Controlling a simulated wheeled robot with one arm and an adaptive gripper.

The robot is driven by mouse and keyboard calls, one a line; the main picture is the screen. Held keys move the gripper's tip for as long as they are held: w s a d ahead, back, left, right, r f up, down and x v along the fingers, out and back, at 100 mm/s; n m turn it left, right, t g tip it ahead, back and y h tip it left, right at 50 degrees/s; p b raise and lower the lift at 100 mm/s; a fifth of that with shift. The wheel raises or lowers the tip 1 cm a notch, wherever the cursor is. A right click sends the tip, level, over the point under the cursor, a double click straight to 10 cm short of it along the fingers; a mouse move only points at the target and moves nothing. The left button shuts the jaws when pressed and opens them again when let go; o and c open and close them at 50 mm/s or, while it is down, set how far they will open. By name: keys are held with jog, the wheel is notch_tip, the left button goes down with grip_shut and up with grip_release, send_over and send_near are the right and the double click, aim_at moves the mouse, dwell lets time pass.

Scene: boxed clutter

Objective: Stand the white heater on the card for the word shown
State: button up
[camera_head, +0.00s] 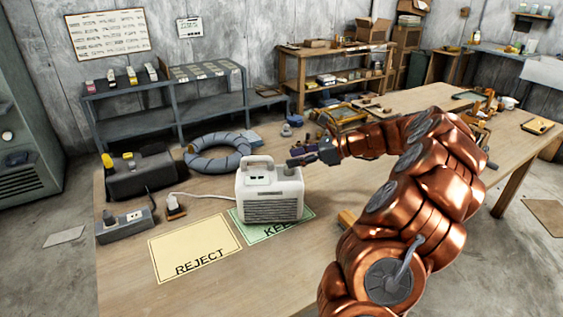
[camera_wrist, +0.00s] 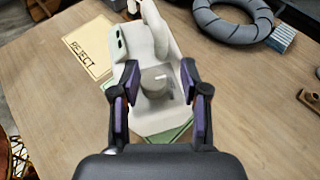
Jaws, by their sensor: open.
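The white heater (camera_head: 270,192) stands upright on the green KEEP card (camera_head: 290,225) and covers much of it. It has a top handle, a front grille and a white cord running left. In the wrist view the heater (camera_wrist: 150,115) is seen from above, with a round grey knob between my fingers. The yellow REJECT card (camera_head: 195,246) lies bare to its left and also shows in the wrist view (camera_wrist: 88,45). My gripper (camera_head: 296,160) is open at the heater's upper right edge. Its purple-padded fingers (camera_wrist: 159,85) are apart; contact cannot be told.
A grey coiled hose (camera_head: 217,155) lies behind the heater. A dark toolbox (camera_head: 140,174) and a power strip (camera_head: 125,225) are at the table's left. A wall board (camera_head: 108,33) has unreadable writing. Bare wood lies in front of the cards.

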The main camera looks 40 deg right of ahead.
jog(key=shift+v, duration=2)
jog(key=s+a+r+n+g, duration=0.1)
jog(key=s+a+n+g, duration=0.3)
jog(key=a, duration=0.8)
jog(key=a+n+g, duration=0.3)
jog(key=a+n, duration=0.3)
jog(key=a, duration=0.6)
jog(key=s+a+f+n+g+h, duration=0.2)
jog(key=s+a+n+g, duration=0.1)
jog(key=s+a+n, duration=0.55)
jog(key=s+f+n+g+h, duration=0.1)
jog(key=s+f+n+h, duration=0.2)
jog(key=s, duration=0.6)
jog(key=s+f+n+h, duration=0.2)
jog(key=s+n+h, duration=0.2)
jog(key=s, duration=0.6)
jog(key=shift+s+d+f+n+g, duration=0.2)
jog(key=shift+d+f+n+g, duration=0.15)
jog(key=shift+n, duration=0.5)
notch_tip(320, 180, up, 7)
jog(key=p, duration=0.7)
